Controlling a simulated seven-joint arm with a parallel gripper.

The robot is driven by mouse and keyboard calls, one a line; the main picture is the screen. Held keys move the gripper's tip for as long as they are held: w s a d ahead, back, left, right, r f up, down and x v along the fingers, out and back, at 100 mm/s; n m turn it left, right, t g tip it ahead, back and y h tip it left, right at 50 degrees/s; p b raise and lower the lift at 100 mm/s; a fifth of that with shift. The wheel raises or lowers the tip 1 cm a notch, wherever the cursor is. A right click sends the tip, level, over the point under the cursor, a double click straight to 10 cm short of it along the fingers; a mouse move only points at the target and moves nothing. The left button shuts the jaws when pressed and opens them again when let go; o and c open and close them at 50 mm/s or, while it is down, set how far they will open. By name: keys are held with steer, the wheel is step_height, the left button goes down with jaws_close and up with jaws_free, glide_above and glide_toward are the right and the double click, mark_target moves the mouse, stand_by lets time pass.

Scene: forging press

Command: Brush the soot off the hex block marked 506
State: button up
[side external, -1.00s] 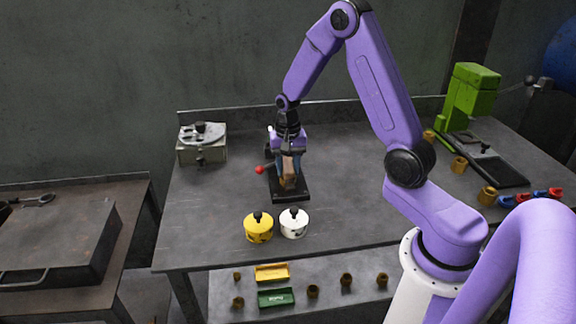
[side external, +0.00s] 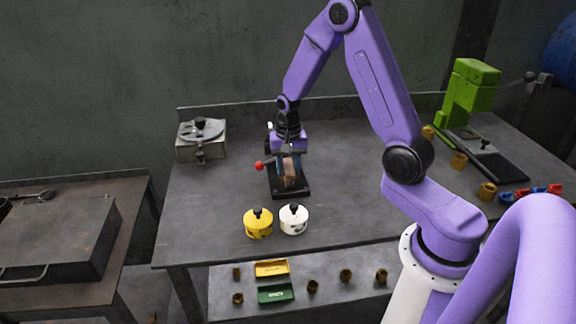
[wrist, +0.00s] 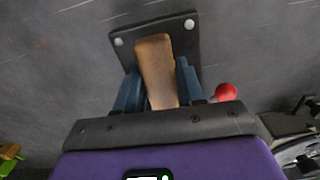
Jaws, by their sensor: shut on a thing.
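My gripper (side external: 290,172) is over the black fixture plate near the middle of the bench. Its two blue fingers are shut on a brown wooden piece, which looks like the brush handle (wrist: 156,70). In the wrist view the handle points away from the palm, above the black fixture plate (wrist: 187,45). The plate also shows in the side view (side external: 291,194). Whether a hex block sits under the brush is hidden by the brush and fingers. I cannot read the number 506 on any block.
A red ball knob (side external: 259,165) sticks out left of the fixture. A yellow pot (side external: 258,229) and a white pot (side external: 293,226) stand in front. Brown hex blocks (side external: 487,192) stand at the right, near a green press (side external: 470,95). The bench left of the fixture is mostly clear.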

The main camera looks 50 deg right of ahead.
mark_target(287, 159)
steer(key=shift+w+d+f, duration=0.1)
steer(key=shift+w+d, duration=1)
steer(key=shift+d, duration=0.15)
steer(key=shift+w+d, duration=0.1)
steer(key=shift+d, duration=0.05)
steer(key=shift+s+a, duration=1.25)
steer(key=shift+a, duration=0.15)
steer(key=shift+w+d, duration=0.1)
steer(key=shift+w+d+f, duration=0.1)
steer(key=shift+w+d, duration=1)
steer(key=shift+d, duration=0.2)
